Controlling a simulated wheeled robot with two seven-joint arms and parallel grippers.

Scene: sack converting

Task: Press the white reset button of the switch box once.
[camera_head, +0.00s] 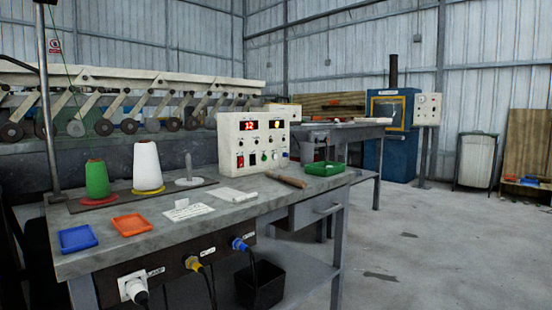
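A white box with switches (253,142) stands at the back of the grey workbench, its front facing me. It has a red display reading 12 on the left and a yellow display on the right. Below them are small knobs, a red switch (240,161), a green switch (252,159) and several small round buttons. The buttons are too small to tell which is the white reset button. Neither of my grippers is in view, and nothing touches the box.
The workbench (225,222) holds a green cone (97,179), a white cone (147,166), a blue tray (77,238), an orange tray (130,224), a wooden-handled tool (286,180) and a green tray (324,168). Plugs hang on its front. The floor (430,250) at right is open.

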